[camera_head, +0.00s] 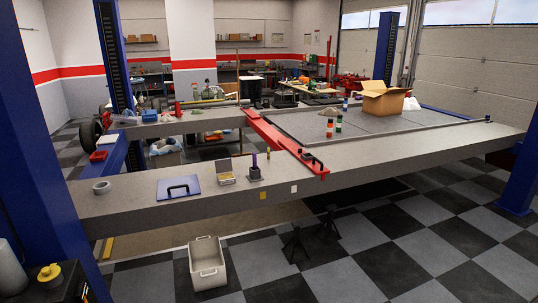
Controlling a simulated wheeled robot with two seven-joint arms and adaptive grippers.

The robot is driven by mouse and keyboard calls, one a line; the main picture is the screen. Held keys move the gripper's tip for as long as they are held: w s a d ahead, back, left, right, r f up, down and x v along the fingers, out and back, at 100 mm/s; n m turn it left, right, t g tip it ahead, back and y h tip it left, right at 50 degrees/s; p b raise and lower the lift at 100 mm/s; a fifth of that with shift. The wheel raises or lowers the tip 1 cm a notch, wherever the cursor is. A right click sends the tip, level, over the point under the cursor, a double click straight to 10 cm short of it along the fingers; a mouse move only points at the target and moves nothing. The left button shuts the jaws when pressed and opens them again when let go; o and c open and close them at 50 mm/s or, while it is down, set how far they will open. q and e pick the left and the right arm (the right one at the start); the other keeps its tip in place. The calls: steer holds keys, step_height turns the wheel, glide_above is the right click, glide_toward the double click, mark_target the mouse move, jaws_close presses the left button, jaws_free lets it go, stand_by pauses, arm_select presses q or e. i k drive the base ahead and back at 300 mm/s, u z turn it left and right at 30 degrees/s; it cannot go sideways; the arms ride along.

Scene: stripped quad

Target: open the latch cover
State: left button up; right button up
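A flat blue-grey panel (196,183) with a black bar handle (178,189) lies on the near grey beam, left of the middle. It looks flat and closed; I cannot tell if it is the latch cover. Just right of it, a small box (227,179) with a raised lid (223,165) stands on the same beam. Beside that box stands a dark block (255,174) with a purple upright piece. Neither of my grippers shows in the head view.
The grey beam (390,159) runs across the view. A red crossbar (285,147) crosses it. A cardboard box (383,100) stands farther back. A pale bin (207,264) sits on the checkered floor below. Blue posts (42,150) flank the area.

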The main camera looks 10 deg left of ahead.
mark_target(176, 187)
steer(key=i, duration=0.55)
steer(key=u, duration=1.05)
steer(key=i, duration=2.6)
